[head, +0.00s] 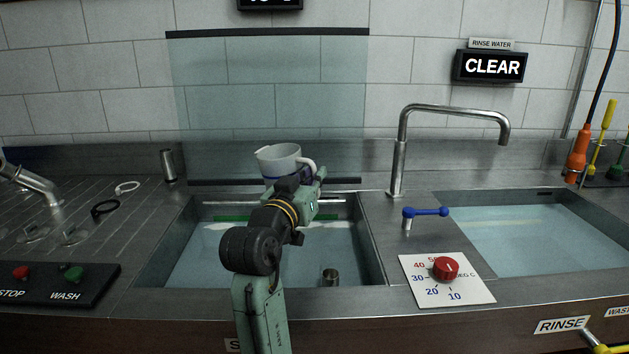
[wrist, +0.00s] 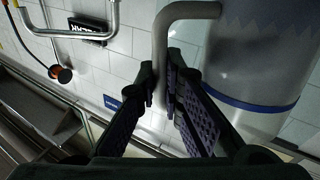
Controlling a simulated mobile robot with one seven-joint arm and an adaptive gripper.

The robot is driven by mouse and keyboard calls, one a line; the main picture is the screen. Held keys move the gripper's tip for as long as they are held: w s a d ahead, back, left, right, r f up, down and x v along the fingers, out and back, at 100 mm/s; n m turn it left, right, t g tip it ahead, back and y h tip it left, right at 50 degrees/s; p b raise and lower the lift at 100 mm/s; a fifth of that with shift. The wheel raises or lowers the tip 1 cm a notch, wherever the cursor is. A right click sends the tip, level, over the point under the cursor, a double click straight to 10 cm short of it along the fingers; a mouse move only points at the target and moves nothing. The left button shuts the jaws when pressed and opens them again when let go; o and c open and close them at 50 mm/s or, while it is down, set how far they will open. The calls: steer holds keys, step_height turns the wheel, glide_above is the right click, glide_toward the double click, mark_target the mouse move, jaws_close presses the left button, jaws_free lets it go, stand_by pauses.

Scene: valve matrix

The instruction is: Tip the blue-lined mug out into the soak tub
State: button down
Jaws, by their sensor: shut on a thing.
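The blue-lined mug (head: 279,160) is pale grey with a pouring lip at its left and a handle at its right. It is held above the back of the left basin (head: 374,245), which holds water and has a front label mostly hidden by my arm. The mug looks close to upright; its inside is hidden. In the wrist view the mug (wrist: 258,60) fills the right side, with a blue band near its lower end. My gripper (wrist: 164,82) is shut on the mug's handle, one finger on each side. It also shows in the head view (head: 297,186), just below the mug.
A tall tap (head: 399,150) and a blue lever (head: 428,212) stand right of the basin, with a red temperature knob (head: 446,268) in front. The RINSE basin (head: 545,235) is further right. A clear splash panel (head: 270,100) stands behind.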

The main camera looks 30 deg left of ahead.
steer(key=r+n+t, duration=0.2)
steer(key=n, duration=0.1)
steer(key=shift+w+d+r+y, duration=0.15)
steer(key=shift+w+d+y, duration=0.05)
steer(key=shift+d+y, duration=0.2)
steer(key=n, duration=0.1)
steer(key=n+y, duration=0.1)
steer(key=n, duration=0.1)
steer(key=shift+s+a+r+t+y, duration=0.2)
steer(key=shift+a+r+t+y, duration=0.1)
steer(key=shift+t+y, duration=0.1)
steer(key=s+a+n+g+y+p, duration=0.2)
steer(key=n+y, duration=0.4)
steer(key=n, duration=0.4)
steer(key=s+a+r+n+g+y+p, duration=0.1)
steer(key=s+a+n+g+y+p, duration=0.1)
steer(key=n+y, duration=0.4)
steer(key=shift+s+a+r+n+p, duration=0.2)
steer(key=shift+s+a+n+p, duration=0.25)
steer(key=shift+a+n, duration=1.05)
steer(key=shift+d+n, duration=0.5)
